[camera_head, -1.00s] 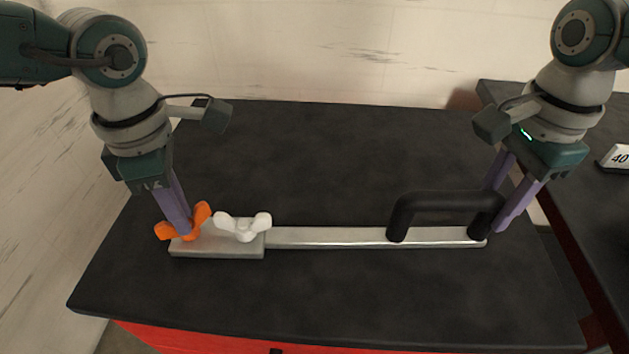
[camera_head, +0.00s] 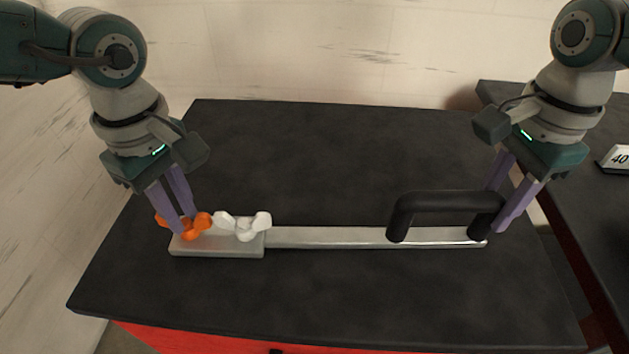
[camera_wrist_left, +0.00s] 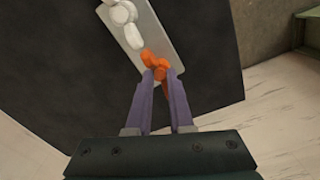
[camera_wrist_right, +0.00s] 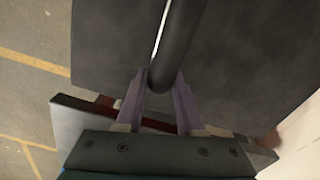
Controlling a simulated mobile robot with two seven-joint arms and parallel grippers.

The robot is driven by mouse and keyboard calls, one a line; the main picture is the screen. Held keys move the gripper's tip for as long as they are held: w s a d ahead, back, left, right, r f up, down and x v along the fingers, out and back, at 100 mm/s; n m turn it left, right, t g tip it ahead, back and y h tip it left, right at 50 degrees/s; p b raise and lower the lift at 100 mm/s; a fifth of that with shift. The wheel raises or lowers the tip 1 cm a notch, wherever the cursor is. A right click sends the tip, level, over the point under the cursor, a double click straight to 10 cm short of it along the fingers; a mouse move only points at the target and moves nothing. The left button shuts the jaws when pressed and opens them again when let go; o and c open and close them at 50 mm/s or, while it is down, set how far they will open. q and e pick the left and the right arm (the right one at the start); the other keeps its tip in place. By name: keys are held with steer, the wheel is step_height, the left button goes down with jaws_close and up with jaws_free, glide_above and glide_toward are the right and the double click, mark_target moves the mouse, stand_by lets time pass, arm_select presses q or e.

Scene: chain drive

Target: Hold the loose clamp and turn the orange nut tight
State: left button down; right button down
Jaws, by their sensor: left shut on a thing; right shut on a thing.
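The clamp is a grey metal bar (camera_head: 330,237) lying on the dark tabletop, with a wider block (camera_head: 215,250) at its left end and a black handle (camera_head: 445,202) at its right. An orange wing nut (camera_head: 201,222) sits on the block's left part. A white wing nut (camera_head: 243,226) sits beside it, to its right. My left gripper (camera_head: 183,225) is shut on the orange nut; its fingers also straddle the orange nut (camera_wrist_left: 156,63) in the left wrist view. My right gripper (camera_head: 489,212) is shut on the right leg of the handle, and the handle (camera_wrist_right: 172,55) lies between its fingers in the right wrist view.
The dark tabletop (camera_head: 320,150) is clear behind and in front of the bar. The table has a red front (camera_head: 200,337). A second dark table with a small sign reading 40 (camera_head: 617,158) stands at the right.

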mark_target(185, 222)
arm_select(q)
steer(key=shift+m, duration=0.3)
steer(key=c, duration=1)
jaws_free()
steer(key=shift+o, duration=1)
steer(key=shift+r, duration=0.3)
arm_select(e)
steer(key=shift+d, duration=0.1)
arm_select(q)
step_height(185, 222, up, 12)
steer(key=shift+f, duration=0.25)
arm_select(e)
steer(key=shift+c, duration=2.4)
jaws_free()
